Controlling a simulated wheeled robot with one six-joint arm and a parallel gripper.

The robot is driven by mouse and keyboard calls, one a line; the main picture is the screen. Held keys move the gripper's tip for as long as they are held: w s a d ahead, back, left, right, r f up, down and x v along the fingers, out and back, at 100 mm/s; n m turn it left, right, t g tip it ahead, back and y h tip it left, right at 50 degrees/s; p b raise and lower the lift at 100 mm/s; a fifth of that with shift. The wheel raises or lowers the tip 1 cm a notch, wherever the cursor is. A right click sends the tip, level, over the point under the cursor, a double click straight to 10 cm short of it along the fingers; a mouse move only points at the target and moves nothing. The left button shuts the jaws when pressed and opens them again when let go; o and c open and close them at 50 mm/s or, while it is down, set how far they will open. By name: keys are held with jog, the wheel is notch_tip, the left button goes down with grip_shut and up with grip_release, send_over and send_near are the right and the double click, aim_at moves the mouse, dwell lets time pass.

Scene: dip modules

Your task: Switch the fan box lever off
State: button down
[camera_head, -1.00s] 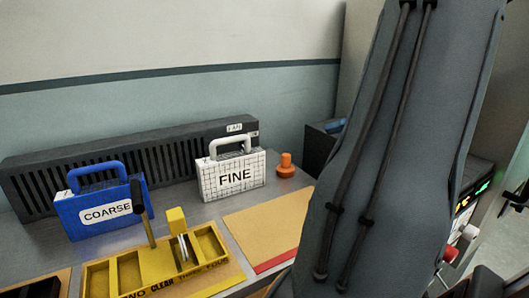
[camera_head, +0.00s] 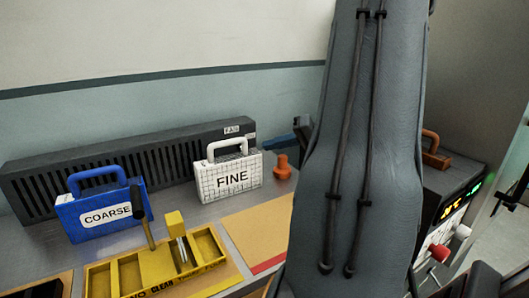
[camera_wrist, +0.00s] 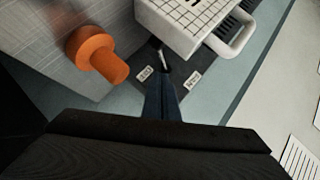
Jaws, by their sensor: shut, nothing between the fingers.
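The fan box (camera_head: 175,158) is a long dark slatted box along the wall, with a small FAN label at its right end. In the wrist view its dark end face (camera_wrist: 213,66) carries two small white labels. A small metallic lever (camera_wrist: 163,62) stands between these labels. My gripper (camera_wrist: 162,84) is shut and empty, its dark blue fingers pointing at the lever, with the tips close to it. I cannot tell whether they touch. In the head view a bit of my gripper (camera_head: 281,142) shows beside the box's right end; my arm hides the rest.
A white FINE case (camera_head: 230,178) and an orange knob (camera_head: 282,167) stand close to the box's right end. A blue COARSE case (camera_head: 100,212), a yellow tray (camera_head: 128,272) and a tan mat (camera_head: 262,228) are on the bench. A dark control unit (camera_head: 450,185) is at right.

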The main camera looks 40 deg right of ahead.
jog(key=shift+w+a+f+p, duration=0.2)
jog(key=shift+a+f, duration=0.35)
jog(key=shift+a, duration=0.25)
jog(key=shift+w+a+f+p, duration=0.1)
jog(key=shift+a+f+p, duration=0.05)
jog(key=shift+a+f, duration=0.5)
jog(key=shift+a+r, duration=0.1)
notch_tip(320, 180, down, 3)
jog(key=b, duration=0.5)
jog(key=shift+w+r, duration=0.15)
jog(key=shift+r, duration=0.25)
jog(key=shift+r+p, duration=0.35)
jog(key=shift+r, duration=0.25)
jog(key=v, duration=0.8)
jog(key=shift+b, duration=0.35)
